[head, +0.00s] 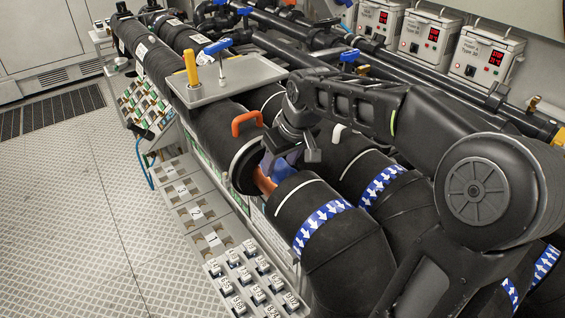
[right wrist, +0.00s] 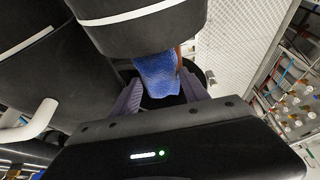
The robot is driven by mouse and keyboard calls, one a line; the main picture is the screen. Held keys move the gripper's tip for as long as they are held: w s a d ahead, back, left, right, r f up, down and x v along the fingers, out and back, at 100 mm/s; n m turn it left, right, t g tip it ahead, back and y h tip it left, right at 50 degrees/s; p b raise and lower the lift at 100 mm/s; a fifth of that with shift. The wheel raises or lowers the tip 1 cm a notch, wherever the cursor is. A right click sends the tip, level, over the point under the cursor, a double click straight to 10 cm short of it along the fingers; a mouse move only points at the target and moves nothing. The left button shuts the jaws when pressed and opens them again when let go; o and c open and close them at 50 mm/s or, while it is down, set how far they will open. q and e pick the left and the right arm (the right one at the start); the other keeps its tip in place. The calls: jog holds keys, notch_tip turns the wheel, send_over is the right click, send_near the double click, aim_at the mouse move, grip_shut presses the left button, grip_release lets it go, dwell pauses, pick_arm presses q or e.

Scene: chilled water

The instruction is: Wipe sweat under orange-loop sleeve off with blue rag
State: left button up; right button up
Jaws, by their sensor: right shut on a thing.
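The orange loop (head: 245,122) stands on a black insulation sleeve (head: 215,118), whose open end shows a dark rim. A short stretch of bare copper pipe (head: 263,181) shows in the gap between this sleeve and the black section to its right. My right gripper (head: 283,160) is at this gap, shut on the blue rag (head: 284,171). In the right wrist view, the rag (right wrist: 158,76) hangs between the fingers of the gripper (right wrist: 160,98), beside the copper pipe (right wrist: 180,62). Contact between rag and pipe is unclear, and no sweat can be made out. My left gripper is not in view.
A parallel black pipe with a white loop (head: 338,131) runs close behind. A grey tray (head: 240,77) on the pipes holds a yellow-handled tool (head: 191,66) and a blue-handled one. Numbered tag racks (head: 250,280) stand below in front. The floor (head: 80,210) at left is clear.

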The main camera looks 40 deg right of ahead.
jog(key=shift+w, duration=0.1)
dwell(0.3)
jog(key=shift+s, duration=0.2)
jog(key=shift+s+a+f+b, duration=0.1)
jog(key=shift+s+b, duration=0.3)
jog(key=shift+s, duration=0.15)
jog(key=shift+w, duration=0.75)
